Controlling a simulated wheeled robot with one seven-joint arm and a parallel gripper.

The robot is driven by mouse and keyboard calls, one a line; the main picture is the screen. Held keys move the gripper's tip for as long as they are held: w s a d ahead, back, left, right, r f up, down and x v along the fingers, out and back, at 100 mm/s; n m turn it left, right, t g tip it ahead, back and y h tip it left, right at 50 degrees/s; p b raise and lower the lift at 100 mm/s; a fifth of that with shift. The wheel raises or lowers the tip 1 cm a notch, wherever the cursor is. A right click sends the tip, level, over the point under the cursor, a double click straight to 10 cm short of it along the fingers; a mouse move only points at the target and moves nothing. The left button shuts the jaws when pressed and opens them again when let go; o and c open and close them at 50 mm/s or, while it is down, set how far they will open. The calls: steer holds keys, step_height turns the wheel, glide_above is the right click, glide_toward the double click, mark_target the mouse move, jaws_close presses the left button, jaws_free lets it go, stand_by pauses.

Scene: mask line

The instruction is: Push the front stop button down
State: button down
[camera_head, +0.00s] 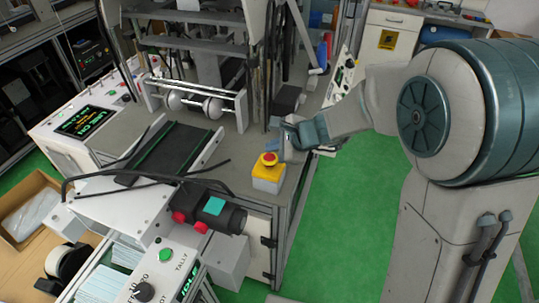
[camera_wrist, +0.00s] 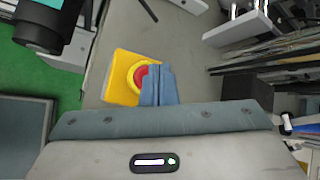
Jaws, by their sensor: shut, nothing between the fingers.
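The stop button (camera_head: 269,158) is a red mushroom cap on a yellow box (camera_head: 268,174) at the front right corner of the machine table. In the wrist view the red cap (camera_wrist: 141,77) sits in a yellow ring on the yellow box (camera_wrist: 119,78). My gripper (camera_head: 284,139) is shut and empty, just above and behind the button in the head view. In the wrist view my gripper's fingers (camera_wrist: 158,85) cover the right part of the red cap. I cannot tell whether the fingertips touch it.
A conveyor (camera_head: 172,150) lies left of the button. A black device with red knobs (camera_head: 208,209) stands in front of it. A roller frame (camera_head: 198,103) is behind on the table. Open green floor (camera_head: 350,225) lies to the right.

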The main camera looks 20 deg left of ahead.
mark_target(274, 159)
steer(key=shift+r+p, duration=1.8)
steer(key=shift+r, duration=0.65)
steer(key=shift+d+r, duration=0.15)
steer(key=s+d+r+n+h, duration=0.3)
steer(key=s+d+n, duration=0.3)
steer(key=d, duration=0.8)
steer(key=s+d+r+n+h, duration=0.3)
steer(key=s+d+n+h, duration=0.2)
steer(key=s+d, duration=0.8)
steer(key=d+n, duration=0.1)
steer(key=n, duration=0.1)
steer(key=shift+s+d+r+n, duration=0.15)
steer(key=shift+r+n, duration=0.15)
